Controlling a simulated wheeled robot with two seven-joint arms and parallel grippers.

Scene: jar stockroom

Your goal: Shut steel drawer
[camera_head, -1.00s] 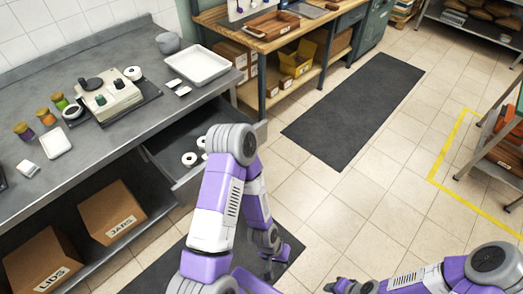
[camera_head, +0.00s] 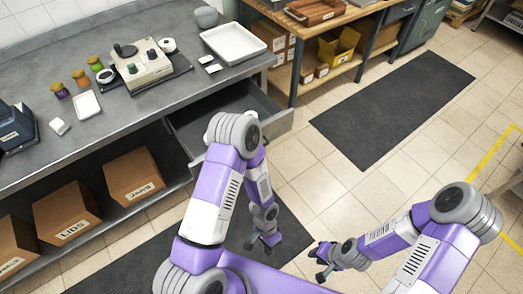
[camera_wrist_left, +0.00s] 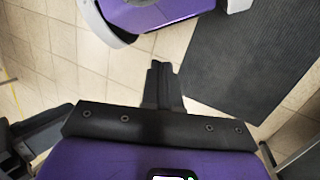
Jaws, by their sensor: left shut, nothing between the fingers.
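The steel drawer (camera_head: 277,124) stands pulled out under the right end of the grey steel counter (camera_head: 160,95). Its inside (camera_head: 245,98) is partly hidden behind my left arm's elbow. My left gripper (camera_head: 263,244) hangs low over the dark floor mat, in front of the drawer and apart from it. In the left wrist view its fingers (camera_wrist_left: 163,82) are together with nothing between them. My right gripper (camera_head: 319,264) is low over the tiles, right of the left one; its fingers are too small to judge.
A white tray (camera_head: 233,43), a label machine (camera_head: 141,65) and small jars (camera_head: 81,77) stand on the counter. Boxes (camera_head: 67,212) fill the shelf below.

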